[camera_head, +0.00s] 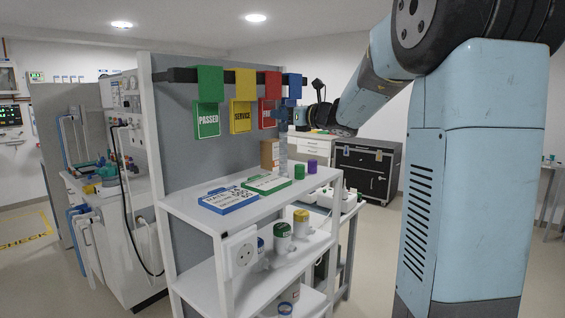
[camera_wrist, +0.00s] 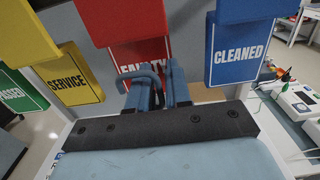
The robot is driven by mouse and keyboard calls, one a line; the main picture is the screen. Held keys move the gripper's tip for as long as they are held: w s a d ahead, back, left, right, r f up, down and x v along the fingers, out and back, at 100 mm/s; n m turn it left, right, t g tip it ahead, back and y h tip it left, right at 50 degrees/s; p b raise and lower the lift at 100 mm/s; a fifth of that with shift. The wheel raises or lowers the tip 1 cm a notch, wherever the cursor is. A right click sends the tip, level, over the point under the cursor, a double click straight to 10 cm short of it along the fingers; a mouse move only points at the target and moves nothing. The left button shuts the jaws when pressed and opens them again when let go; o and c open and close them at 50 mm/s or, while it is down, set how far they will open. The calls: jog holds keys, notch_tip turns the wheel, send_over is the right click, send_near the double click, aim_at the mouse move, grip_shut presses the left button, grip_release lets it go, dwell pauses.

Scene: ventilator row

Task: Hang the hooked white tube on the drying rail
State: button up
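My gripper (camera_head: 287,112) is above the far end of the shelf unit, in front of the coloured signs. In the wrist view its two blue fingers (camera_wrist: 162,90) stand close together. In the head view a pale corrugated tube (camera_head: 282,150) hangs upright below the fingers, over the top shelf. Whether its lower end touches the shelf is unclear. I cannot make out a rail marked for drying; a dark rail (camera_head: 172,76) runs along the panel top.
The top shelf (camera_head: 195,215) holds blue and green clipboards and two small cylinders. Lidded cups stand below.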

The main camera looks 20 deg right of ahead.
grip_shut()
